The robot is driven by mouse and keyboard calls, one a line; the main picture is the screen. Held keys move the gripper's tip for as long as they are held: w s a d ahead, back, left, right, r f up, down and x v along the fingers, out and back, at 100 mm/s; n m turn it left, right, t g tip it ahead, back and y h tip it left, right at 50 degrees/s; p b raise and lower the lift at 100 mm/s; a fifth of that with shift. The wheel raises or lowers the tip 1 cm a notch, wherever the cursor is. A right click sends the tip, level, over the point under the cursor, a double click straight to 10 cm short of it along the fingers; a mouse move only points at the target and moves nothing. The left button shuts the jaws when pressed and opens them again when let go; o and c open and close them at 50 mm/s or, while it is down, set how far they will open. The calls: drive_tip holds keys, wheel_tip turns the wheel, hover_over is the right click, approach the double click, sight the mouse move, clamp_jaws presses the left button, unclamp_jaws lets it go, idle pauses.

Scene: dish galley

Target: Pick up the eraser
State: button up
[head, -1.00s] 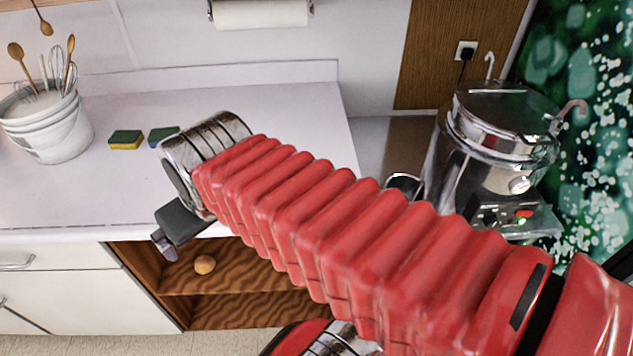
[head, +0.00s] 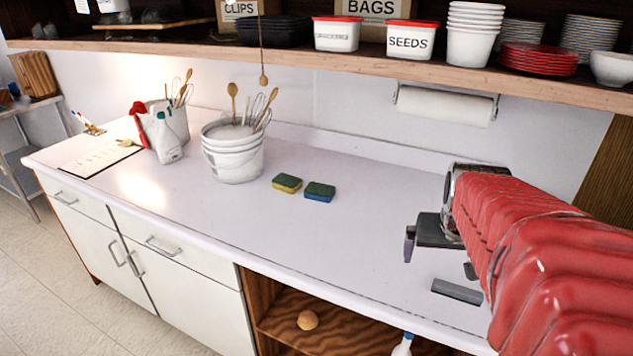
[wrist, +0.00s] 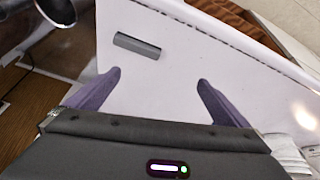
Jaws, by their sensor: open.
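A grey oblong block, apparently the eraser (head: 457,291), lies flat on the white counter near its front edge. It also shows in the wrist view (wrist: 137,45), up and left of centre, fully visible. My gripper (head: 438,260) is over the counter, just behind the block in the head view. In the wrist view my gripper (wrist: 159,78) has its two purple fingers spread wide, with only bare counter between them. The block lies beyond the fingertips, nearer the left finger, and is not touched.
Two sponges (head: 287,183) (head: 320,191) lie mid-counter. A white bucket of utensils (head: 233,155) stands left of them. A shelf with tubs and plates (head: 450,60) hangs above. An open wooden cubby (head: 340,328) is below. The counter around the block is clear.

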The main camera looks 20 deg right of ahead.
drive_tip(key=s+d+m, duration=0.1)
drive_tip(key=s+d, duration=0.1)
drive_tip(key=s+d+m, duration=0.1)
drive_tip(key=d, duration=0.1)
drive_tip(key=shift+s+d+f+m+g, duration=0.2)
drive_tip(key=shift+s+m+g, duration=0.1)
drive_tip(key=shift+s, duration=0.1)
hover_over(458, 289)
drive_tip(key=s+a, duration=0.2)
drive_tip(key=shift+w+d+f, duration=0.1)
drive_tip(key=shift+f, duration=1.9)
drive_tip(key=shift+w+d+f, duration=0.1)
drive_tip(key=shift+f, duration=1.9)
drive_tip(key=shift+x, duration=2.6)
drive_tip(key=shift+a, duration=0.15)
drive_tip(key=shift+c, duration=0.6)
drive_tip(key=c, duration=0.7)
